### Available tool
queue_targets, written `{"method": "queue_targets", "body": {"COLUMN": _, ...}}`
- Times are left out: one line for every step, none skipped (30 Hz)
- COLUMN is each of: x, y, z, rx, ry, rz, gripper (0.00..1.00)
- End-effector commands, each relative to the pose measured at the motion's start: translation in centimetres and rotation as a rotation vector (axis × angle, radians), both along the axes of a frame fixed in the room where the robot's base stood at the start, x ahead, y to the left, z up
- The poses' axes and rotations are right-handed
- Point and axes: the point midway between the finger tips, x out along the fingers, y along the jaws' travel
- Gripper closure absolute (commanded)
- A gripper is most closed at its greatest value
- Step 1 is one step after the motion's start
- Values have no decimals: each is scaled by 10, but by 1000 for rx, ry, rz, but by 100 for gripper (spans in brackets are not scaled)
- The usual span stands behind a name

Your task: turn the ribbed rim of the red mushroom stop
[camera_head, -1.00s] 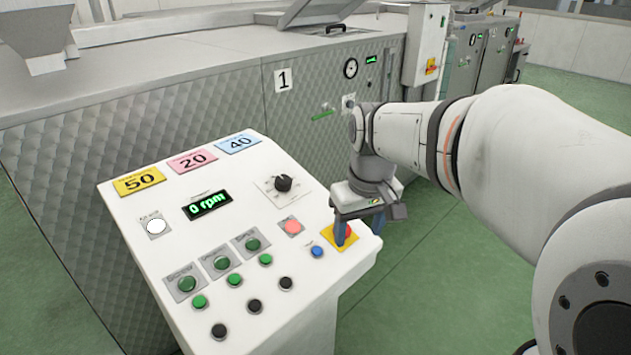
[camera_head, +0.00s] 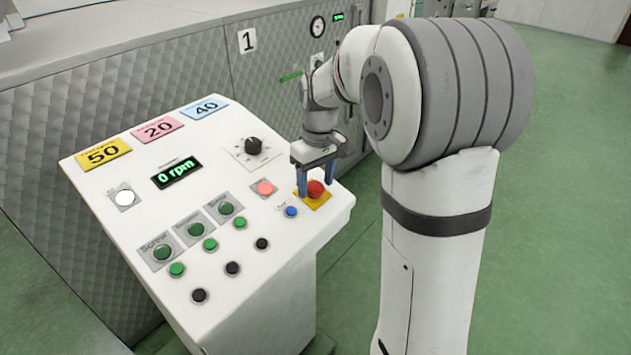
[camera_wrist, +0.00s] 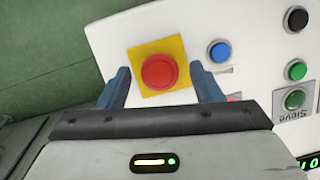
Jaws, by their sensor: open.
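The red mushroom stop (camera_head: 315,188) sits on a yellow square plate (camera_head: 314,203) at the right front corner of the white control panel. In the wrist view the red stop (camera_wrist: 159,72) shows as a round cap on its yellow plate (camera_wrist: 176,46), roughly midway between the finger lines. My gripper (camera_head: 316,190) is open, its two blue fingers pointing down at the stop. In the wrist view the fingers of my gripper (camera_wrist: 163,80) stand on either side of the stop, apart from its rim. I cannot tell exactly how high the fingertips are above the panel.
A blue button (camera_head: 291,211) and a lit red-orange button (camera_head: 265,188) lie close left of the stop. A black knob (camera_head: 253,145), a 0 rpm display (camera_head: 177,172) and several green and black buttons fill the panel (camera_head: 105,192). Green floor lies right of the panel.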

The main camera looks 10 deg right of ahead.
Motion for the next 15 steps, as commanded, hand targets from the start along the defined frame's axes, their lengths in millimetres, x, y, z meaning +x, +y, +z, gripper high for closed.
{"method": "queue_targets", "body": {"x": -1, "y": 0, "z": -4, "rx": 0, "ry": 2, "rz": 0, "gripper": 41}}
{"method": "queue_targets", "body": {"x": -1, "y": 0, "z": -5, "rx": 0, "ry": 2, "rz": 0, "gripper": 41}}
{"method": "queue_targets", "body": {"x": -1, "y": 0, "z": -6, "rx": 0, "ry": 2, "rz": 0, "gripper": 41}}
{"method": "queue_targets", "body": {"x": -1, "y": 0, "z": -7, "rx": 0, "ry": 1, "rz": 0, "gripper": 41}}
{"method": "queue_targets", "body": {"x": -1, "y": 0, "z": -7, "rx": 0, "ry": 1, "rz": 0, "gripper": 41}}
{"method": "queue_targets", "body": {"x": -1, "y": 0, "z": -8, "rx": 0, "ry": 0, "rz": -1, "gripper": 41}}
{"method": "queue_targets", "body": {"x": -1, "y": 0, "z": -8, "rx": 0, "ry": 0, "rz": -1, "gripper": 41}}
{"method": "queue_targets", "body": {"x": 0, "y": 0, "z": -7, "rx": 0, "ry": 0, "rz": -1, "gripper": 41}}
{"method": "queue_targets", "body": {"x": 0, "y": 0, "z": -7, "rx": 0, "ry": 0, "rz": -1, "gripper": 41}}
{"method": "queue_targets", "body": {"x": -1, "y": 0, "z": -7, "rx": 0, "ry": 0, "rz": -1, "gripper": 41}}
{"method": "queue_targets", "body": {"x": -1, "y": 0, "z": -7, "rx": 0, "ry": 0, "rz": -1, "gripper": 42}}
{"method": "queue_targets", "body": {"x": 0, "y": 0, "z": -7, "rx": 0, "ry": 0, "rz": -1, "gripper": 45}}
{"method": "queue_targets", "body": {"x": -1, "y": 0, "z": -7, "rx": 0, "ry": 0, "rz": -1, "gripper": 47}}
{"method": "queue_targets", "body": {"x": -1, "y": 0, "z": -7, "rx": 0, "ry": 0, "rz": -1, "gripper": 50}}
{"method": "queue_targets", "body": {"x": -1, "y": 0, "z": -7, "rx": 0, "ry": 0, "rz": -2, "gripper": 53}}
